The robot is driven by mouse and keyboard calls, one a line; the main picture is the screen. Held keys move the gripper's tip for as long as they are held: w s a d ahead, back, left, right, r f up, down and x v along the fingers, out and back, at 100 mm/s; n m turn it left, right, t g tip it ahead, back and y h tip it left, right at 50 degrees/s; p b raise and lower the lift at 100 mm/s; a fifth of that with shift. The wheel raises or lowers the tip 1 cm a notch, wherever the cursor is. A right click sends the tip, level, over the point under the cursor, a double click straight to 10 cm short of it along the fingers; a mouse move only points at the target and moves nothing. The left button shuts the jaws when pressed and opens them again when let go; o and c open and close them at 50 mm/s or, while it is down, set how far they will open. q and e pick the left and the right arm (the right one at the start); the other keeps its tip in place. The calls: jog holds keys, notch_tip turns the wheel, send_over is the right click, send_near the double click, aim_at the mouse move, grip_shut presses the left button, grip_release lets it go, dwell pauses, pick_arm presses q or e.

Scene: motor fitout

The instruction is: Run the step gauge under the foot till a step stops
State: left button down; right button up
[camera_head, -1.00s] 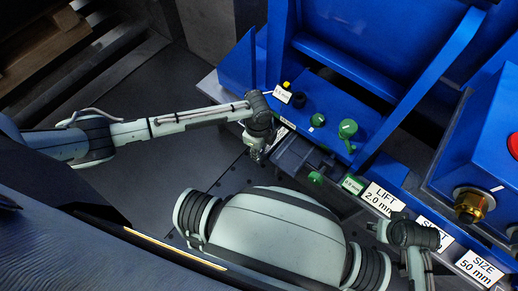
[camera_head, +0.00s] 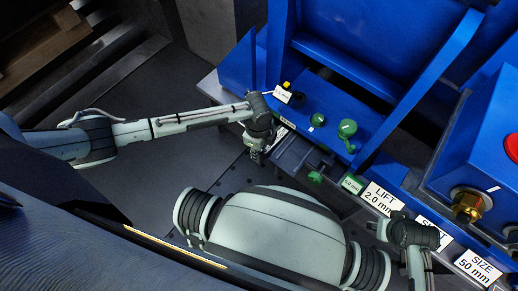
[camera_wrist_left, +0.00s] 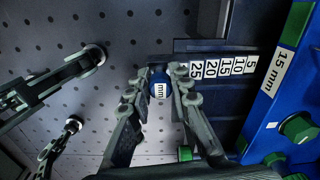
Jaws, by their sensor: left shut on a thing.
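My left gripper (camera_head: 255,156) is at the front edge of the blue machine. In the left wrist view its fingers (camera_wrist_left: 160,85) are shut on the blue round end, marked "mm", of the step gauge (camera_wrist_left: 190,68). The gauge's dark bar points right, with white labels 25, 20, 15, 10 and 5 along it. The 5 end is nearest the blue base, beside the white "15 mm" label (camera_wrist_left: 280,72). The foot cannot be made out, nor whether a step touches it. My right wrist (camera_head: 408,234) shows at lower right; its fingers cannot be made out.
Green knobs (camera_head: 347,129) and a black knob (camera_head: 297,100) stand on the blue base. Labels "LIFT 2.0 mm" (camera_head: 383,199) and "SIZE 50 mm" (camera_head: 479,267) line the front edge. A brass fitting (camera_head: 467,204) is at right.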

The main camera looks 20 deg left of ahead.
pick_arm(q)
jog(key=shift+f, duration=0.15)
jog(key=c, duration=1.3)
grip_release()
jog(key=shift+f, duration=0.1)
notch_tip(320, 180, up, 12)
jog(key=shift+s, duration=0.15)
